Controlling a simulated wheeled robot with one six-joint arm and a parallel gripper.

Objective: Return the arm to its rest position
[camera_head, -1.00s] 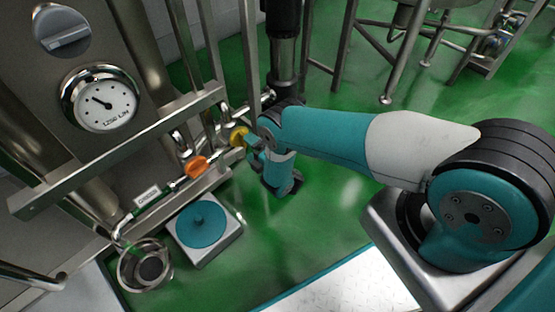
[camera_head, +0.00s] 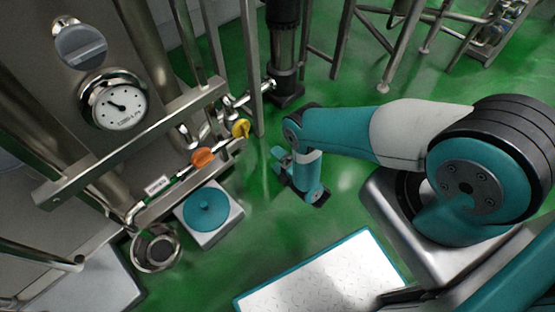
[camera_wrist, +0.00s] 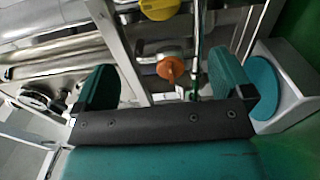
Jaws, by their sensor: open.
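My arm stretches in from the right in the head view, with its forearm level and its wrist hanging down over the green floor. My gripper (camera_head: 279,161) is small there and faces left towards the pipework, apart from it. In the wrist view my gripper (camera_wrist: 160,72) shows two teal fingers spread wide, with nothing between them touching them. The yellow valve handle (camera_head: 241,128) is just left of and above my gripper in the head view; it also shows in the wrist view (camera_wrist: 159,9). An orange valve handle (camera_head: 202,158) sits lower along the same pipe.
A steel frame rail (camera_head: 140,138) and a dial gauge (camera_head: 114,103) stand at the left. A white box with a teal disc (camera_head: 206,209) and a steel cup (camera_head: 156,248) sit below. Tank legs (camera_head: 398,50) stand at the back. Green floor is open around the wrist.

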